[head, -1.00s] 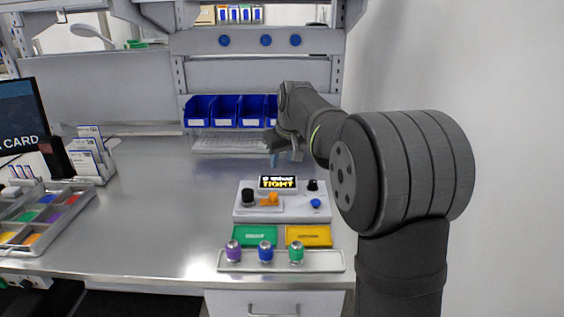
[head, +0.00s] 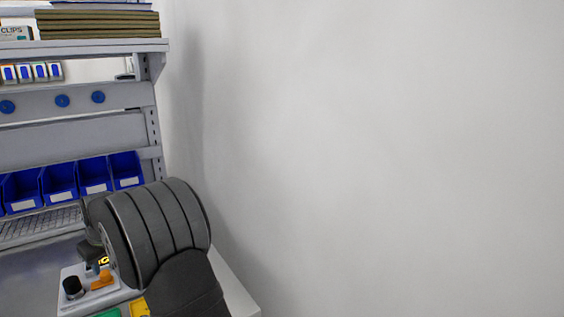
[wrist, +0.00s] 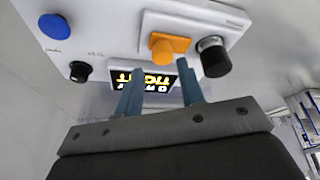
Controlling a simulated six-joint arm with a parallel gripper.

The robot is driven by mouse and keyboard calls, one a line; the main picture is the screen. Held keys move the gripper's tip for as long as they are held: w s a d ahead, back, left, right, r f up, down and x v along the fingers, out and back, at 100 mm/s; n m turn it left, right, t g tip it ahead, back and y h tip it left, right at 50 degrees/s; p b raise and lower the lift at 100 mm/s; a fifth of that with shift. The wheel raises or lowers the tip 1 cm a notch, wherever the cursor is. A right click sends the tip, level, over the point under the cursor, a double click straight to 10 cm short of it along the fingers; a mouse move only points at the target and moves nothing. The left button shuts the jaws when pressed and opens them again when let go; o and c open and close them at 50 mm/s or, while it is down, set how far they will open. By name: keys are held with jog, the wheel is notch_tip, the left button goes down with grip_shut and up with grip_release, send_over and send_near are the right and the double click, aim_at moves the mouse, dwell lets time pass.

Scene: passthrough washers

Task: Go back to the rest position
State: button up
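My gripper (wrist: 160,68) shows in the wrist view with its two blue-grey fingers apart and nothing between them. Beyond the fingers is the white control box (wrist: 110,30), seen upside down. Its lit display (wrist: 143,78) with yellow letters shows behind and between the fingers. An orange piece (wrist: 168,46) and a black knob (wrist: 212,57) are also on the box, beyond the fingertips. I cannot tell how far the fingers are from the box. In the head view my arm hides most of the gripper, and the box (head: 72,306) shows only in part at lower left.
Blue bins (head: 58,181) stand in a row on the rack behind the bench. A blank white wall (head: 380,150) fills the right of the head view. The bench's right edge (head: 236,290) runs beside my arm. In the wrist view, a blue button (wrist: 54,26) is at upper left.

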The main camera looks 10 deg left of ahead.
jog(key=x, duration=0.4)
jog(key=shift+a+f, duration=0.1)
jog(key=shift+a, duration=0.05)
jog(key=o, duration=1.4)
jog(key=s+d+r+m+t+h, duration=0.1)
jog(key=s+d+r+m, duration=0.15)
jog(key=r, duration=0.45)
jog(key=s+d+r+m, duration=0.1)
jog(key=s+r+m, duration=0.25)
jog(key=r, duration=0.45)
send_near(105, 273)
notch_tip(105, 273, down, 2)
jog(key=s+a, duration=0.1)
jog(key=s, duration=0.1)
jog(key=shift+w, duration=0.25)
jog(key=shift+r, duration=0.1)
jog(key=v, duration=0.9)
jog(key=shift+s+d+r, duration=0.15)
jog(key=shift+s+r, duration=0.15)
jog(key=shift+s, duration=0.05)
